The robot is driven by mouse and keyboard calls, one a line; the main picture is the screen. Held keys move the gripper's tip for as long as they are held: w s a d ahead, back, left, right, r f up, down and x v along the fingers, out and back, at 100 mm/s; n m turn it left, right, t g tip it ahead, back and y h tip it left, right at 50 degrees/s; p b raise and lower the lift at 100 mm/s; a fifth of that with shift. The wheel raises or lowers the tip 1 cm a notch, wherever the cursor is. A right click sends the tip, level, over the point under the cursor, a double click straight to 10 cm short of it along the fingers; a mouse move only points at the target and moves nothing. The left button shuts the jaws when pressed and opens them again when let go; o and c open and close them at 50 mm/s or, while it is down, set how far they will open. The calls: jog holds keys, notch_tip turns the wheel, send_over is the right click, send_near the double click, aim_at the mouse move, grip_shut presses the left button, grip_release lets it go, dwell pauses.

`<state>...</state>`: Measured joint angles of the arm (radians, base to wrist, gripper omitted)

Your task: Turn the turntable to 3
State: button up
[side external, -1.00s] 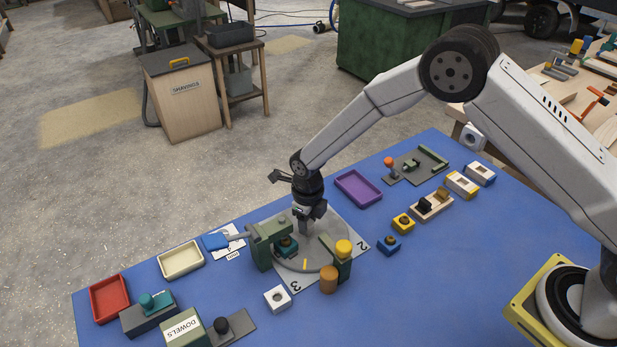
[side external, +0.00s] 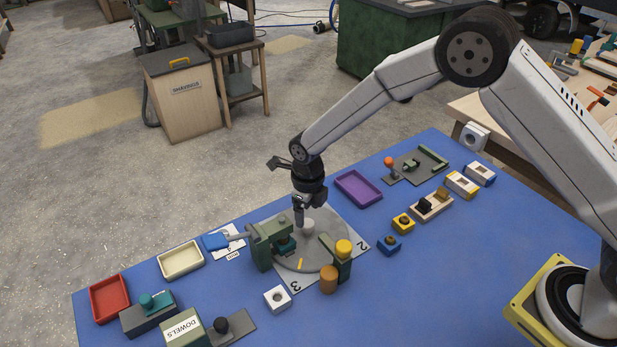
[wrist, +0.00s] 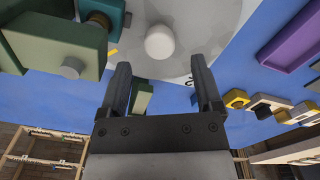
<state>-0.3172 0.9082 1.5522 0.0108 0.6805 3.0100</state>
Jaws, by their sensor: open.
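The turntable (side external: 318,257) is a round grey disc on a pale plate printed with numbers. Its yellow mark (side external: 301,264) lies near the rim and points toward the printed 3 (side external: 296,285); a 2 (side external: 362,246) is printed at the right. A pale round knob (side external: 308,228) stands on the disc; in the wrist view the knob (wrist: 159,42) shows just beyond the fingertips. My gripper (side external: 299,220) is open and empty, beside and slightly above the knob. The wrist view shows its two fingers (wrist: 160,68) apart.
A green clamp-like block (side external: 262,246) overhangs the disc's left side. A white block (side external: 277,298) sits in front. Blue mat is bare toward the right front.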

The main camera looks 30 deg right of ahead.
aim_at(309, 222)
jog(key=shift+r, duration=2.05)
jog(key=shift+d, duration=0.15)
jog(key=s+d+r+n+t, duration=0.1)
jog(key=s+d+n, duration=0.4)
jog(key=n, duration=0.5)
jog(key=s+d+r+n, duration=0.4)
jog(key=s+n, duration=0.4)
jog(key=n, duration=0.2)
jog(key=s+d+r+n+t, duration=0.1)
jog(key=s+d+r+n, duration=0.2)
jog(key=s+d+n, duration=0.3)
jog(key=shift+s+d+r+n+t, duration=0.3)
jog(key=shift+s+n, duration=0.15)
jog(key=shift+n, duration=2.05)
